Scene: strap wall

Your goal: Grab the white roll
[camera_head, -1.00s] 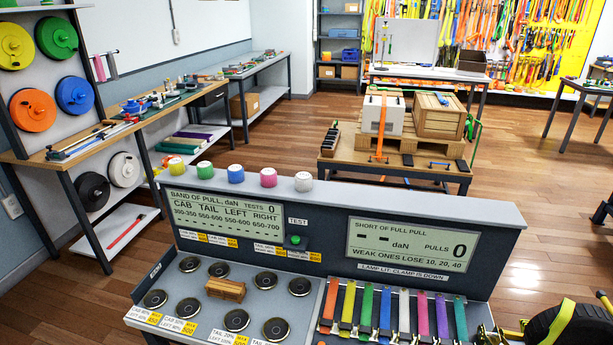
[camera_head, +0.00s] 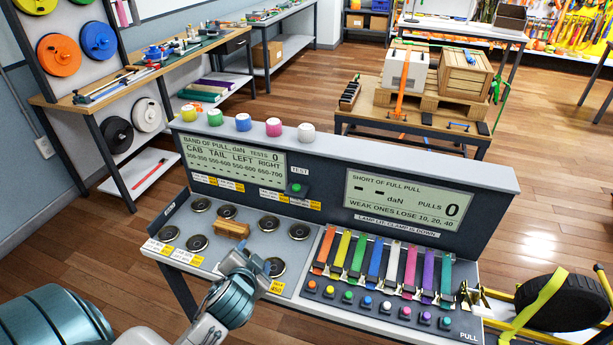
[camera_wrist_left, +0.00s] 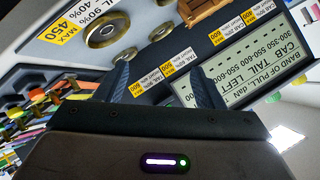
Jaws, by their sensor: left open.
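The white roll (camera_head: 306,132) stands on the top ledge of the grey console, at the right end of a row of coloured rolls. My left gripper (camera_head: 258,263) is over the console's lower left deck, in front of and below the white roll and clear of it. In the left wrist view the left gripper's two fingers (camera_wrist_left: 160,82) are apart with nothing between them. I cannot make out the white roll in that view. My right gripper is not in view.
Yellow (camera_head: 188,113), green (camera_head: 215,116), blue (camera_head: 243,122) and pink (camera_head: 274,127) rolls stand left of the white one. A small wooden block (camera_head: 232,229) sits among round discs on the deck. Coloured straps (camera_head: 375,258) hang at right. The ledge right of the white roll is clear.

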